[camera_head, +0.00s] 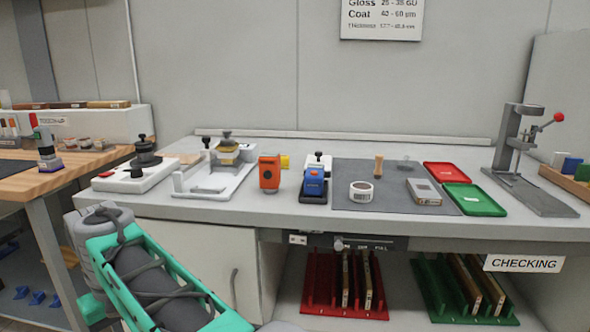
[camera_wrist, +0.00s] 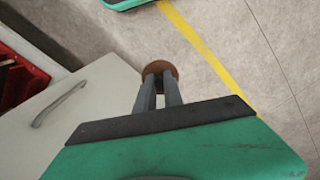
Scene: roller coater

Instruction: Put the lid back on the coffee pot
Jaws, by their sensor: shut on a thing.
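In the wrist view, my gripper (camera_wrist: 160,82) has its two grey fingers close together, shut on a small brown round piece (camera_wrist: 160,67), which looks like the lid. The piece shows just past the fingertips, held over the floor beside a pale cabinet. The fingers hide part of it. I cannot make out a coffee pot in either view. In the head view my teal and grey arm is at the lower left, and my gripper is out of sight.
A long grey bench (camera_head: 300,218) holds gauges, a dark mat (camera_head: 350,172), a red tray (camera_head: 446,172), a green tray (camera_head: 474,199) and a lever stand (camera_head: 510,150). Red (camera_head: 325,295) and green racks (camera_head: 430,290) stand beneath. A wooden bench (camera_head: 75,172) is at left. The floor (camera_wrist: 235,50) has a yellow line.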

